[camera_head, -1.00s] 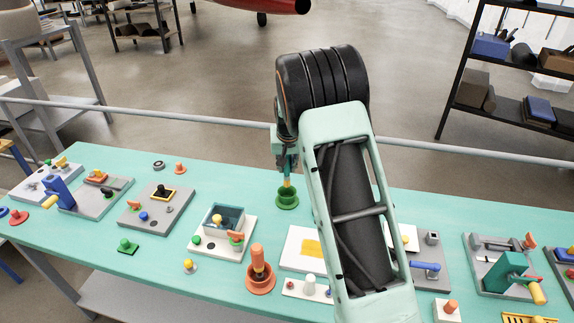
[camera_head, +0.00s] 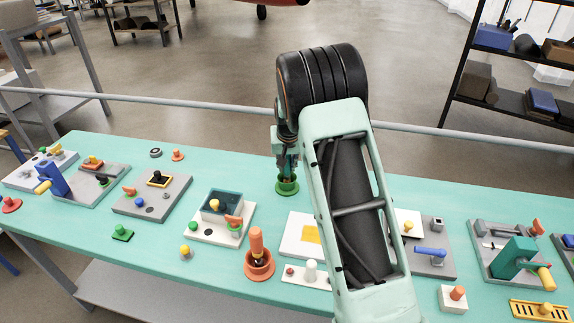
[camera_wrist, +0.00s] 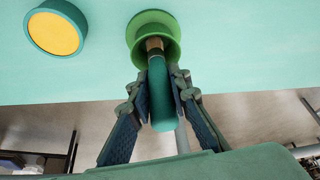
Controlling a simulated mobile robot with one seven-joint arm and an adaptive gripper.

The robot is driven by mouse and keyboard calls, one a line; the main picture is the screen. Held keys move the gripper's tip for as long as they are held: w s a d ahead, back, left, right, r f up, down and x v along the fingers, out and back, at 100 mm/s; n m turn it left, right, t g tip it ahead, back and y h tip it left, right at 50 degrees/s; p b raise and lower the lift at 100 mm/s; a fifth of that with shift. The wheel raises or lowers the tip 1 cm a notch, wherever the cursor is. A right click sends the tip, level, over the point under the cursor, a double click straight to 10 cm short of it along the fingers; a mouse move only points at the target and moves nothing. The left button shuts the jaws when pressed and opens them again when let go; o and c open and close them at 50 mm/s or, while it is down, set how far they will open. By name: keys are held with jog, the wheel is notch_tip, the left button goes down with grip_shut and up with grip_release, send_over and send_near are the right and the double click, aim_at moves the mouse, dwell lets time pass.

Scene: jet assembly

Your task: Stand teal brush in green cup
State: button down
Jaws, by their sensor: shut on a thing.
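The green cup (camera_head: 287,187) stands upright on the teal bench in the head view. In the wrist view the cup (camera_wrist: 143,28) is at the top, with its open mouth showing. My gripper (camera_head: 286,172) is directly above the cup. In the wrist view my gripper (camera_wrist: 162,90) is shut on the teal brush (camera_wrist: 160,98). The brush's brown end (camera_wrist: 154,44) points to the cup and overlaps its mouth, seemingly inside the rim. How deep it sits, and whether it touches the cup's floor, I cannot tell.
A round teal piece with a yellow face (camera_wrist: 55,33) is beside the cup in the wrist view. An orange holder with an orange peg (camera_head: 258,258) and a grey-white box board (camera_head: 220,215) stand nearer on the bench. Bare bench lies left of the cup.

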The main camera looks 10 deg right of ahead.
jog(key=shift+f+b, duration=0.3)
jog(key=shift+b, duration=0.05)
dwell(0.4)
jog(key=c, duration=1.7)
grip_release()
jog(key=shift+r, duration=0.1)
